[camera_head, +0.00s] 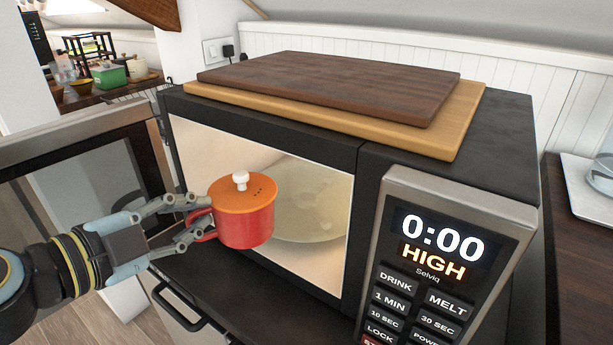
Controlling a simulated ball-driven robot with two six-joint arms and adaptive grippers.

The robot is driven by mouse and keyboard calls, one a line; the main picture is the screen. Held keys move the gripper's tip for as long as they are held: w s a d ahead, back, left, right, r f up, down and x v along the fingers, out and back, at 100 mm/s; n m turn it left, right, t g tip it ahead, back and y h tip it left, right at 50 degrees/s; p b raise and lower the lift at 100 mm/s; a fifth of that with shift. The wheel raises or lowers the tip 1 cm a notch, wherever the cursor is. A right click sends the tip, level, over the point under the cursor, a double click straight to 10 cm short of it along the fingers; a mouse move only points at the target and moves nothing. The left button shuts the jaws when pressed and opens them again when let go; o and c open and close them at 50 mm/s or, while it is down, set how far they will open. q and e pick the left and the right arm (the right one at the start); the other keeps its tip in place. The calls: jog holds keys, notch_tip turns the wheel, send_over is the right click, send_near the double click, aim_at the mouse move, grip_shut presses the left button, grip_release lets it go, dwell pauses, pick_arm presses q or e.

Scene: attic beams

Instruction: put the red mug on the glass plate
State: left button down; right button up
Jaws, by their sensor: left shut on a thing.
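The red mug (246,225) has an orange lid with a white knob and hangs upright in front of the open microwave (450,187). My left gripper (202,219) comes in from the left and is shut on the mug at its handle side. The glass plate (315,205) lies inside the lit microwave cavity, behind and to the right of the mug. The mug hides part of the plate's left side. The mug appears apart from the plate. My right gripper is not in view.
The microwave door (80,190) stands open at the left, behind my left arm. Two cutting boards (330,85) lie on top of the microwave. The control panel (440,255) reads 0:00 HIGH at the right. A kitchen scale (585,185) stands at the far right.

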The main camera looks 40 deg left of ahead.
aim_at(225, 187)
pick_arm(q)
jog(key=w, duration=0.5)
jog(key=w+a, duration=0.1)
jog(key=w, duration=0.1)
jog(key=shift+w+r, duration=0.3)
jog(key=shift+w, duration=0.1)
jog(key=x, duration=0.6)
jog(key=f+x, duration=0.1)
jog(key=x, duration=0.3)
jog(key=shift+s+f+p, duration=0.15)
jog(key=shift+s+p, duration=0.05)
jog(key=shift+p, duration=0.1)
jog(key=c, duration=1.4)
grip_release()
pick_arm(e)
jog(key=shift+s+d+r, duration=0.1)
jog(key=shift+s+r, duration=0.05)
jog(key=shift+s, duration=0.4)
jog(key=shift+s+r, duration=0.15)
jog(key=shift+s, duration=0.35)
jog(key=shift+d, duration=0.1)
